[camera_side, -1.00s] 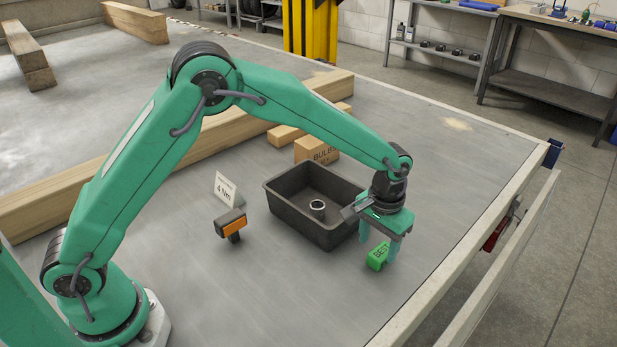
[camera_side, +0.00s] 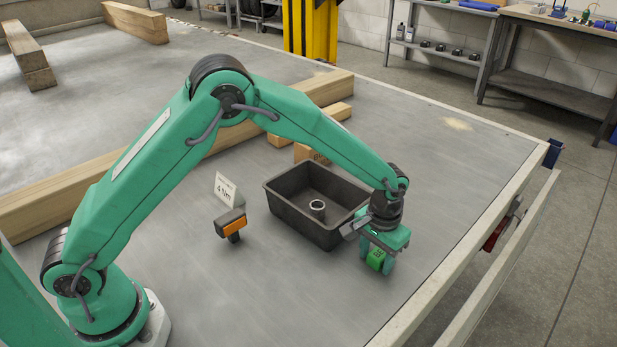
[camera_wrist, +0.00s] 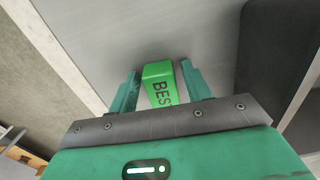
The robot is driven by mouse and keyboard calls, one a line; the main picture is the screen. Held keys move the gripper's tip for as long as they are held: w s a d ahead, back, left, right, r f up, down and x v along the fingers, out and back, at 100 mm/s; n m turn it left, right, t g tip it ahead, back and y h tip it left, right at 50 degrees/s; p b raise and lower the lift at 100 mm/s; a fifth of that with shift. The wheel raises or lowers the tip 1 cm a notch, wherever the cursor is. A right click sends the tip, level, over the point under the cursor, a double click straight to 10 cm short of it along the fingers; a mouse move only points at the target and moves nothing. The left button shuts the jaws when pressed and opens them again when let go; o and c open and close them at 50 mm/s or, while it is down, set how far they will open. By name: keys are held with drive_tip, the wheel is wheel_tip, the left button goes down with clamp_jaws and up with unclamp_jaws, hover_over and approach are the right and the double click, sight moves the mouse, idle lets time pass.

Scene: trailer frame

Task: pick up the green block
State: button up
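The green block (camera_side: 376,259) stands on the grey trailer deck, just in front of the black tray's right end. In the wrist view the fingers of my gripper (camera_wrist: 159,80) stand apart. A narrow gap shows on the left of the block, and the right finger is close to it; I cannot tell whether it touches.
The black tray (camera_side: 285,209) holds a small metal ring (camera_side: 317,206). An orange and black object (camera_side: 232,223) and a white card reading "4 Nm" (camera_side: 225,188) stand left of it. A cardboard box (camera_side: 308,153) and timber beams (camera_side: 70,197) lie behind. The deck's right edge (camera_side: 455,258) is near.

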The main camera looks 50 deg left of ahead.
sight(377, 255)
drive_tip(key=c, duration=0.8)
drive_tip(key=shift+o, duration=0.2)
drive_tip(key=shift+r, duration=0.2)
drive_tip(key=shift+r, duration=0.2)
wheel_tip(377, 255, up, 3)
drive_tip(key=shift+r, duration=0.1)
drive_tip(key=s+d+r, duration=0.6)
drive_tip(key=s+r, duration=0.1)
drive_tip(key=s, duration=0.2)
drive_tip(key=shift+s+d, duration=0.25)
drive_tip(key=shift+d, duration=0.15)
